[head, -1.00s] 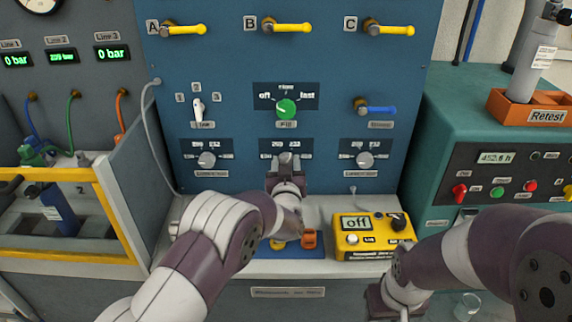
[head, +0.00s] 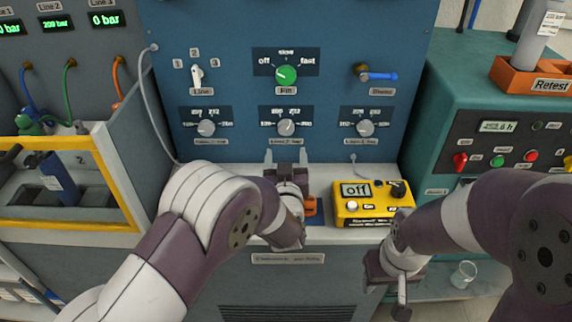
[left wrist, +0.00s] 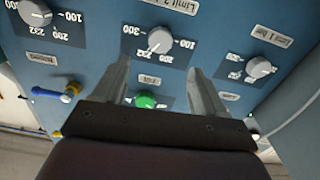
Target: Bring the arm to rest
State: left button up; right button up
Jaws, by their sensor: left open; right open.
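My left gripper (head: 286,157) is open and empty in front of the blue panel, just below the middle limit knob (head: 286,127). Its arm bends in from the left over the bench. In the left wrist view the two fingers of the left gripper (left wrist: 158,72) stand apart, with the middle limit knob (left wrist: 160,40) beyond them and clear of both. My right gripper (head: 388,287) hangs low at the right, below the yellow meter, open and empty; its fingers are only partly visible.
The yellow meter (head: 372,203) reading "off" sits on the bench right of my left arm. An orange part (head: 310,206) is partly hidden beside that arm. A yellow-framed bin (head: 65,224) stands left, a teal cabinet (head: 455,100) right. A glass (head: 463,274) stands near my right gripper.

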pick_arm(q)
jog(key=shift+s, duration=1.25)
jog(key=shift+r, duration=0.1)
